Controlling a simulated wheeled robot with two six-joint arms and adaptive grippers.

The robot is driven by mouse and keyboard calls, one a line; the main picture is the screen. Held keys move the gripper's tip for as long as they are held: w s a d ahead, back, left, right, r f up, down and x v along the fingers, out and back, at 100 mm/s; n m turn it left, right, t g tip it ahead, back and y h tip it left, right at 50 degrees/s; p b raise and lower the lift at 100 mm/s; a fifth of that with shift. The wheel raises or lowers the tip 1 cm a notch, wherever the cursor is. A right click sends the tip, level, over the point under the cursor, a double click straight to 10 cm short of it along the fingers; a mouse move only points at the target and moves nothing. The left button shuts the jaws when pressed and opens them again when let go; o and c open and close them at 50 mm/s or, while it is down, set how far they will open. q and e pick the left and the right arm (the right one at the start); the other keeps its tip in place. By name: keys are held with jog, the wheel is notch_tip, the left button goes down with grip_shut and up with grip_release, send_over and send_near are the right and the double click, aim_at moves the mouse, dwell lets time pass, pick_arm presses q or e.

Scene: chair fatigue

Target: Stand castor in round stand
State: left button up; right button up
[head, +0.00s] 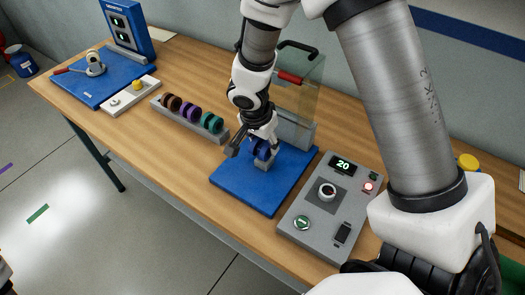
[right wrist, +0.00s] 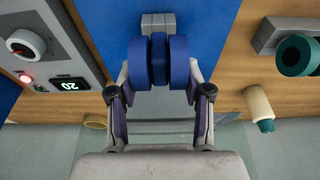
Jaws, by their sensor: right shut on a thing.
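A blue castor (head: 259,147) is in my right gripper (head: 254,143), over the blue plate (head: 249,195). In the right wrist view the same castor (right wrist: 157,62) sits between the two fingers of my right gripper (right wrist: 160,84), which are shut on its sides. A grey block (right wrist: 157,23) lies just beyond the castor; I cannot tell whether they touch. A round white piece with a red handle (head: 95,66) is on another blue plate at the far left. I cannot tell whether it is the round stand.
A grey rack (head: 222,135) holds brown, purple and green castors left of the plate. A control box (head: 291,222) with a knob and a display reading 20 stands to the right. A clear guard (head: 307,92) stands behind. Bare table lies front left of the plate.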

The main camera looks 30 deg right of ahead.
jog(key=shift+d+p+v, duration=0.25)
jog(key=shift+p+v, duration=0.25)
jog(key=shift+v, duration=0.55)
jog(key=shift+w+r, duration=0.1)
jog(key=shift+r, duration=0.05)
jog(key=shift+d+p+v, duration=0.2)
jog(key=shift+p+v, duration=0.45)
jog(key=shift+v, duration=0.3)
jog(key=shift+d+p+v, duration=0.25)
jog(key=shift+p+v, duration=0.35)
jog(key=shift+v, duration=0.35)
jog(key=shift+w+r, duration=0.1)
jog(key=shift+a, duration=0.1)
